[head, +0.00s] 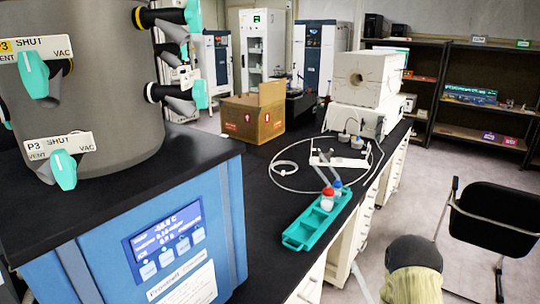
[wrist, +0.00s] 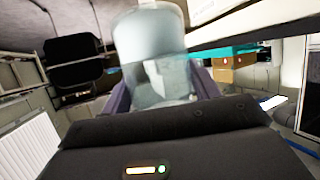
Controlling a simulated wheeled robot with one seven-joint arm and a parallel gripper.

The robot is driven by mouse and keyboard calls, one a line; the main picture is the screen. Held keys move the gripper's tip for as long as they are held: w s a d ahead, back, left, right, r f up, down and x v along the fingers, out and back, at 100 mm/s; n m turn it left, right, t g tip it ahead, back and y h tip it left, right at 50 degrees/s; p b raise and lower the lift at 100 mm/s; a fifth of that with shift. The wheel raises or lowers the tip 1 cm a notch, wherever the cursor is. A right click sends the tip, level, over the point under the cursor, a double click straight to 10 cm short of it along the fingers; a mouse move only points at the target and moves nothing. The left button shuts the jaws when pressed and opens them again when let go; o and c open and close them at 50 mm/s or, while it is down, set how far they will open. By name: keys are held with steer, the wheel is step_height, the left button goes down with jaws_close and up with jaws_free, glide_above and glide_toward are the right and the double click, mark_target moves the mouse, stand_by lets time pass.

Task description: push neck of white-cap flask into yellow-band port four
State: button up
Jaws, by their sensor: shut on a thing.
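My gripper (wrist: 163,88) shows in the wrist view, its dark fingers closed on the sides of a clear, whitish glass flask (wrist: 150,42). A pale, blocky shape shows through the glass. No white cap can be made out, and the head view shows neither my gripper nor this flask. In the head view the grey drum (head: 95,100) at left carries several ports with teal valve handles. The upper port label (head: 36,49) has a yellow patch and seems to read P3 SHUT. The lower label (head: 60,145) also seems to read P3 SHUT. I cannot pick out port four.
A teal rack (head: 297,236) on the black bench holds a red-capped flask (head: 327,199) and a blue-capped one (head: 337,188). Behind it are a cardboard box (head: 252,114) and a white furnace (head: 365,78). A black chair (head: 488,215) stands on the floor at right.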

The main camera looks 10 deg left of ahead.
steer(key=w+a+r+n+g+y+p, duration=0.1)
steer(key=w+a+r+n+y+p, duration=0.2)
steer(key=a+r+p, duration=0.75)
steer(key=w+a+r+n+y+p, duration=0.3)
steer(key=a+r, duration=0.4)
steer(key=r, duration=0.9)
steer(key=s+a+r+n+g+y+p, duration=0.1)
steer(key=a+r+p, duration=0.3)
steer(key=r, duration=0.4)
steer(key=s+a+r+n+g+y+p, duration=0.1)
steer(key=s+a+r+n+y+p, duration=0.1)
steer(key=a+r+p, duration=0.3)
steer(key=s+a+r+n+g+y+p, duration=0.1)
steer(key=a+r+p, duration=0.3)
steer(key=r, duration=0.8)
steer(key=shift+s+a+r+n+g+y, duration=0.15)
steer(key=shift+r+n+g+y, duration=0.2)
steer(key=shift+g, duration=0.25)
steer(key=shift+r+p, duration=0.2)
steer(key=shift+p, duration=0.1)
steer(key=a+r+p, duration=0.1)
steer(key=a+r, duration=0.3)
steer(key=shift+s+a+p, duration=0.3)
steer(key=shift+s+p, duration=0.05)
steer(key=shift+s+a+r, duration=0.15)
steer(key=shift+a+r, duration=0.55)
steer(key=shift+r, duration=0.05)
steer(key=shift+s+a+r, duration=0.1)
steer(key=shift+a+r, duration=0.6)
